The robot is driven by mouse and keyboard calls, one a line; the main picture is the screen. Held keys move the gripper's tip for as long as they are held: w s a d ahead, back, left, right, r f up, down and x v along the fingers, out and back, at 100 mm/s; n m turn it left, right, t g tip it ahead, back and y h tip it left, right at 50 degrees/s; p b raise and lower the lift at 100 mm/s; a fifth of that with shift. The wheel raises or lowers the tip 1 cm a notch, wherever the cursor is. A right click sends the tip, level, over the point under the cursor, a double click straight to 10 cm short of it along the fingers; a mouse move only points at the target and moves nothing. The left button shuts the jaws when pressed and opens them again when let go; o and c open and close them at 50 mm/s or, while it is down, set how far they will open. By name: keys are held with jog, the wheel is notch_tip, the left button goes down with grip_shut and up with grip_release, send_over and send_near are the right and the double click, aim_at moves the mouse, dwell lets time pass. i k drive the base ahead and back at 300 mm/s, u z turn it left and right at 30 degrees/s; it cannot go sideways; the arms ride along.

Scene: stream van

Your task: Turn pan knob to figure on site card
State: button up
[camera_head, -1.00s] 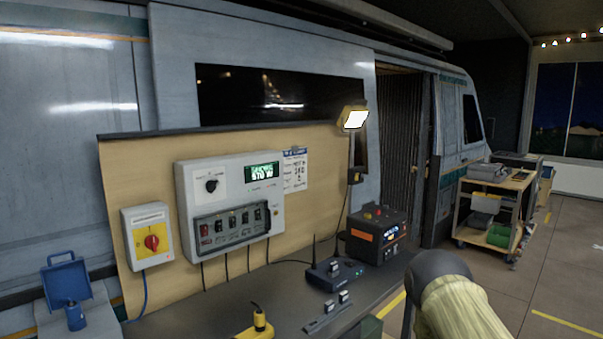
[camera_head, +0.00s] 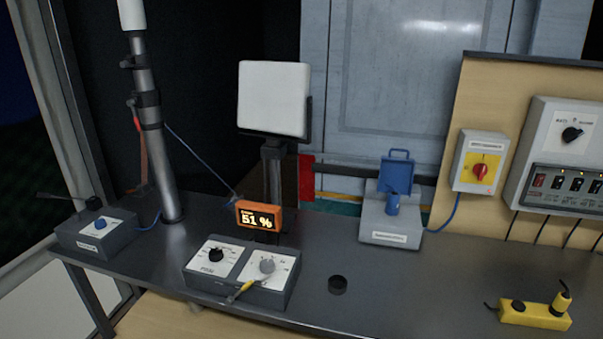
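A grey control box (camera_head: 240,285) stands on the dark bench, left of the middle. Its left white plate carries a black knob (camera_head: 216,255), and its right plate carries a grey knob (camera_head: 267,266). The print is too small to tell which knob is pan. An orange display (camera_head: 259,215) behind the box reads 51 %. A white square panel (camera_head: 274,98) stands on a post behind it. The site card is outside the view now; a white card with unreadable figures hung right of the wall panel in the earlier frame. My gripper is not in view.
A smaller knob box (camera_head: 97,237) and a mast (camera_head: 155,150) stand left. A blue-lidded box (camera_head: 391,225) and yellow unit (camera_head: 535,312) are right.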

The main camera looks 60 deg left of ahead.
aim_at(216, 255)
jog(key=z, duration=1.35)
jog(key=i, duration=0.45)
jog(key=u, duration=3.35)
